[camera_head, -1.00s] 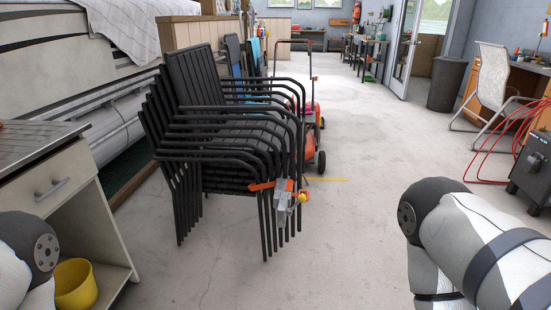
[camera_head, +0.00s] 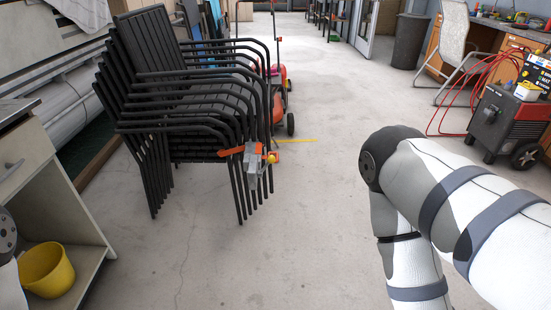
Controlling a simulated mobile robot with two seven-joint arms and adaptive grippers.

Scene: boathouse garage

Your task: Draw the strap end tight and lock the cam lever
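A stack of black metal chairs (camera_head: 190,95) stands on the concrete floor left of centre. An orange strap (camera_head: 231,151) runs across the stack's front legs at about seat height. A grey buckle-like part (camera_head: 249,168) hangs at the front right legs, with a small yellow piece (camera_head: 272,158) beside it. It is too small to tell the lever's position or how tight the strap is. My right arm comes down at the right and my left arm shows only at the left edge. Both grippers are out of view and neither arm touches the stack.
A cabinet (camera_head: 65,175) with a yellow bucket (camera_head: 47,270) stands at the left. An orange-red mower (camera_head: 280,100) is behind the stack. A wheeled machine (camera_head: 505,120) with red cable is at right. Floor in front of the stack is clear.

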